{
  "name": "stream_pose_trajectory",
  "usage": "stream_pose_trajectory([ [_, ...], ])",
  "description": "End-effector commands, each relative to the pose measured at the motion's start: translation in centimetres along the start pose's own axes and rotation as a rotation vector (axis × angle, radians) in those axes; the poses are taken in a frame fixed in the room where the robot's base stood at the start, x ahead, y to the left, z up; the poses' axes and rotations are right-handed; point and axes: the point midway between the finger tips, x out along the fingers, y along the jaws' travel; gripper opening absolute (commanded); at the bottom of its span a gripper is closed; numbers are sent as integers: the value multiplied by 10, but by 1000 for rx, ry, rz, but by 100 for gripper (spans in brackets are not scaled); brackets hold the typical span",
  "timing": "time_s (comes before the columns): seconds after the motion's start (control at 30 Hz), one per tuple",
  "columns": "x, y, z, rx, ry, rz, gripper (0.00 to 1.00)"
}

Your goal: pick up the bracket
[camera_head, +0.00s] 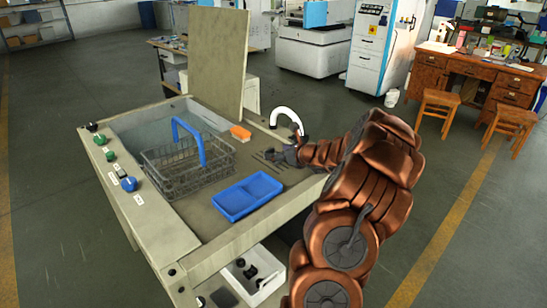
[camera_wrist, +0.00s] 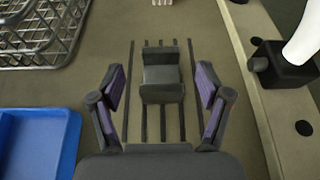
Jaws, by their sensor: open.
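The bracket (camera_wrist: 163,78) is a small grey block-like piece with raised sides. In the wrist view it sits upright over several dark parallel slots in the bench top. My gripper (camera_wrist: 161,92) is open, with one purple-padded finger on each side of it and a visible gap on both sides. The fingers do not touch the bracket. In the head view my gripper (camera_head: 283,156) is low over the bench, right of the wire basket, and the bracket cannot be made out clearly there.
A wire basket (camera_head: 170,178) with a blue handle stands left on the bench (camera_head: 222,222). A blue divided tray (camera_head: 247,195) lies in front. An orange block (camera_head: 240,132) is behind. A white curved spout (camera_head: 288,113) on a black base (camera_wrist: 283,66) stands close to the right.

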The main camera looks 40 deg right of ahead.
Motion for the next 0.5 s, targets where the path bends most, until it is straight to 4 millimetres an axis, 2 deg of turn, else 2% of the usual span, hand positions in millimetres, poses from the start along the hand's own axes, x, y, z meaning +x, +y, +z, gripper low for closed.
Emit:
stream_pose_trajectory([
  [0.3,34,-1,1,-2,3,1,77],
  [0.5,47,-2,2,-3,1,-1,77],
])
